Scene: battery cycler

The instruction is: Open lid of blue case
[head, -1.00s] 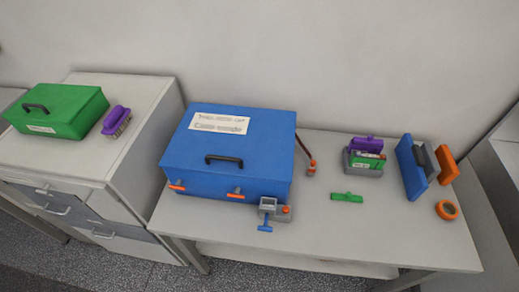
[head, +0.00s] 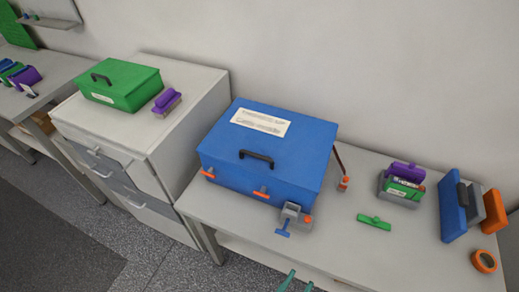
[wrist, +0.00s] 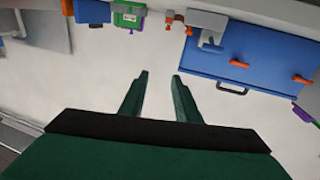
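The blue case (head: 265,152) stands on the grey table with its lid shut. A white label (head: 260,122) and a black handle (head: 257,158) are on its lid, and two orange latches (head: 260,194) are on its front. In the wrist view the case (wrist: 262,52) appears upside down at the upper right. My gripper (wrist: 160,75) is open and empty, apart from the case. In the head view only its green fingertips (head: 295,282) show at the bottom edge.
A grey clamp (head: 295,216) with a blue screw sits at the case's front right corner. A green bar (head: 374,220), a purple-and-green block set (head: 402,184), a blue-and-orange holder (head: 455,212) and an orange ring (head: 484,261) lie to the right. A green case (head: 120,85) stands on the left cabinet.

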